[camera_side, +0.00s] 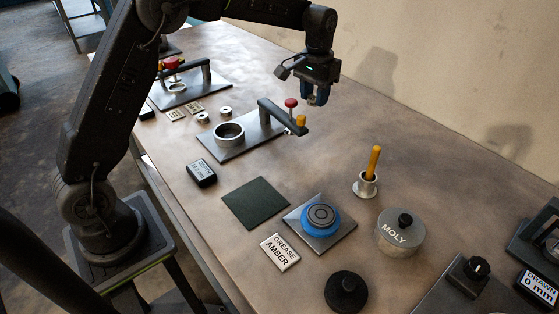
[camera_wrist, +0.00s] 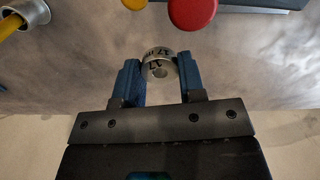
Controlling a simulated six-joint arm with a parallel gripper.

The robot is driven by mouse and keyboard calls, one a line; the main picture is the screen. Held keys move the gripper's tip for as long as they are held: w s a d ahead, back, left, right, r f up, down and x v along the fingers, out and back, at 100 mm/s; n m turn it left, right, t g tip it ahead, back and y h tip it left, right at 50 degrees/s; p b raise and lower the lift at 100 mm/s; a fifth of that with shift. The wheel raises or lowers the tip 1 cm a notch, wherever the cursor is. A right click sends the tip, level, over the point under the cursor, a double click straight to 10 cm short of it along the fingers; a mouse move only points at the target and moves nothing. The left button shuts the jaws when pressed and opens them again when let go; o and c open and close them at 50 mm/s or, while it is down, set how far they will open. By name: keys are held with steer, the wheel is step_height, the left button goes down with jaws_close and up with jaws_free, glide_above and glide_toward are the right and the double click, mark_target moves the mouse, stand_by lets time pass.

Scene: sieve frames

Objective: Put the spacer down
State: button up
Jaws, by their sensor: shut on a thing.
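My gripper (camera_side: 316,98) hangs above the back part of the bench, to the right of the near clamp fixture. In the wrist view my gripper (camera_wrist: 160,78) has its blue fingers shut on a small metal spacer (camera_wrist: 159,64) marked 17. The spacer is held near the fingertips, and the side view does not show it clearly. Two small ring-shaped pieces (camera_side: 203,117) (camera_side: 225,111) lie on the bench behind the near fixture, beside small printed tags (camera_side: 176,115). A dark green square mat (camera_side: 256,203) lies bare on the bench.
The near fixture (camera_side: 240,143) has a metal cup, an arm and a red knob (camera_side: 291,103). A similar fixture (camera_side: 188,90) stands farther back. A digital gauge (camera_side: 202,173), blue ringed stand (camera_side: 321,218), brush cup (camera_side: 366,186) and MOLY tin (camera_side: 401,234) stand around the mat.

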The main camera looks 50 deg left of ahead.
steer(key=shift+w+a+r+m, duration=0.1)
steer(key=shift+a+m, duration=0.45)
steer(key=shift+m, duration=0.05)
steer(key=shift+d, duration=0.2)
steer(key=s+d+f+m, duration=0.2)
steer(key=s+d+m, duration=0.1)
steer(key=d, duration=0.7)
glide_above(332, 167)
step_height(332, 167, down, 5)
steer(key=shift+s+f, duration=0.1)
steer(key=shift+f, duration=2.45)
steer(key=shift+f, duration=0.15)
steer(key=o, duration=1)
